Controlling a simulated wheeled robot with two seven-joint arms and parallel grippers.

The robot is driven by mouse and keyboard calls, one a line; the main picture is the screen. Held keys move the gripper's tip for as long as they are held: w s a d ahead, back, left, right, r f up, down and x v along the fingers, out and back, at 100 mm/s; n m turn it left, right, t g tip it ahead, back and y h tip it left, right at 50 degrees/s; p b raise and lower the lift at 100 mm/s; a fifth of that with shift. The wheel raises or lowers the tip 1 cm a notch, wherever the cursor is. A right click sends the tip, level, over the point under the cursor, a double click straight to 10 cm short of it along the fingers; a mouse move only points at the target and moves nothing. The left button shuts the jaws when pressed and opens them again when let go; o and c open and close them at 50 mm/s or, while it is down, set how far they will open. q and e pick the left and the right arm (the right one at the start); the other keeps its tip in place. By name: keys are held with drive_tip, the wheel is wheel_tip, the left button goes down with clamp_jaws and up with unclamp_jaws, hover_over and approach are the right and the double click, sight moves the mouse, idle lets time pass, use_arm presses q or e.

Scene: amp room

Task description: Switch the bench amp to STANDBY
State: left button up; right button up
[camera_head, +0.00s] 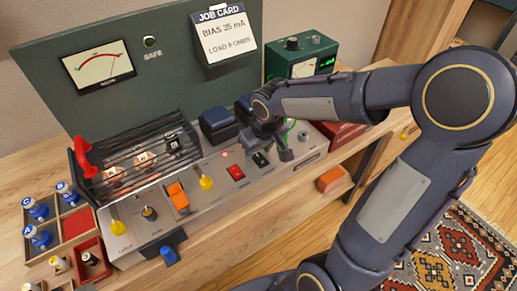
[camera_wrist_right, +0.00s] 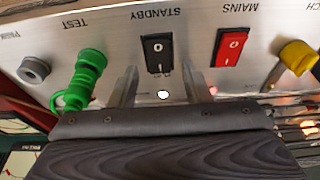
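The bench amp's silver front panel (camera_head: 215,200) runs along the bench. The black STANDBY rocker switch (camera_head: 261,159) sits just right of the red MAINS switch (camera_head: 236,172). In the right wrist view the STANDBY rocker (camera_wrist_right: 158,55) shows O and I marks, with its label upside down; the red MAINS rocker (camera_wrist_right: 229,47) is beside it. My right gripper (camera_head: 280,148) hangs over the panel by the STANDBY switch. Its two fingers (camera_wrist_right: 162,90) are apart and empty, one on each side of the rocker's line; contact cannot be told. My left gripper is not in view.
A green plug (camera_wrist_right: 85,75) in the TEST side and a yellow knob (camera_wrist_right: 298,56) flank the switches. Dark blue transformers (camera_head: 217,125) and a tube cage (camera_head: 140,155) stand behind the panel. A green meter box (camera_head: 300,58) is at the back right.

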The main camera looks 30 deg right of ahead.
sight(263, 163)
drive_tip(key=p+v, duration=0.1)
drive_tip(key=v, duration=0.5)
drive_tip(key=shift+r, duration=0.3)
drive_tip(key=shift+s+r, duration=0.25)
drive_tip(key=shift+r, duration=0.3)
drive_tip(key=s+a+r+m+t+y+p, duration=0.1)
drive_tip(key=s+a+r+p, duration=0.1)
drive_tip(key=s, duration=0.6)
drive_tip(key=s+a+r+m+t+y+p, duration=0.1)
drive_tip(key=s+a+r+y+p, duration=0.1)
drive_tip(key=s, duration=0.6)
drive_tip(key=shift+r+t+y+p, duration=0.3)
drive_tip(key=shift+r+p, duration=0.15)
drive_tip(key=shift+p, duration=0.45)
